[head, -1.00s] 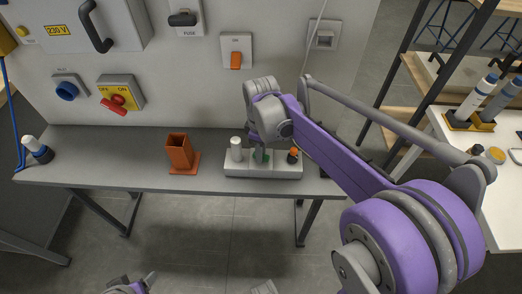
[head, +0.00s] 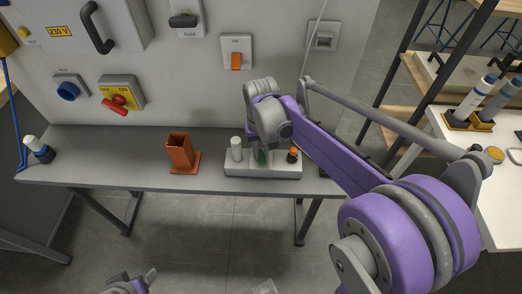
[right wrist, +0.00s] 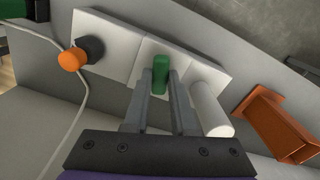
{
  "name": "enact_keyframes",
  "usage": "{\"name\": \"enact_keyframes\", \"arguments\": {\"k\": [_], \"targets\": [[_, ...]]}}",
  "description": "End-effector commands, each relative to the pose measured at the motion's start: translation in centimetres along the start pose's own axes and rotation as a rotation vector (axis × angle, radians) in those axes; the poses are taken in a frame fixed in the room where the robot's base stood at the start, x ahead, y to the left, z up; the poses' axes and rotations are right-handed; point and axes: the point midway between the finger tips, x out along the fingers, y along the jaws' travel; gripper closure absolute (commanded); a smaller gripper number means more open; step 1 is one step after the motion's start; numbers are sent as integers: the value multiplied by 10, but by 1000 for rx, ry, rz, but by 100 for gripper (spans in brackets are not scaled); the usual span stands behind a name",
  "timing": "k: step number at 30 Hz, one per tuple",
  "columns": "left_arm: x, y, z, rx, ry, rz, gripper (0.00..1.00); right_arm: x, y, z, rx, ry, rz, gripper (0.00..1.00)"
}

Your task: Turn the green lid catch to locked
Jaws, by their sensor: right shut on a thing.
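The green lid catch (head: 261,157) stands on the middle part of a pale block (head: 235,170) on the grey bench. In the right wrist view the catch (right wrist: 160,76) shows upright between the fingertips. My right gripper (head: 264,146) reaches down over the block and is shut on the catch; its fingers (right wrist: 160,92) lie on either side of it. The wrist partly hides the catch in the head view. A grey part of my left arm (head: 132,283) shows at the bottom edge; its finger state is unclear.
A white cylinder (head: 236,148) and an orange-topped dark knob (head: 293,155) flank the catch closely on the block. An orange holder (head: 181,153) stands left on the bench (head: 105,165). The switch panel (head: 195,90) rises behind.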

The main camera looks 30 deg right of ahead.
Motion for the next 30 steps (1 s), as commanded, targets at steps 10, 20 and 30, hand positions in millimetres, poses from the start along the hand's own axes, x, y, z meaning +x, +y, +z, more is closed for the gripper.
{"name": "enact_keyframes", "arguments": {"k": [10,20,30], "targets": [[-1,0,-1,0,0,0,28,0,0,0,231,0,0,100],[-1,0,-1,0,1,0,28,0,0,0,324,0,0,100],[-1,0,-1,0,1,0,28,0,0,0,334,0,0,100]]}}
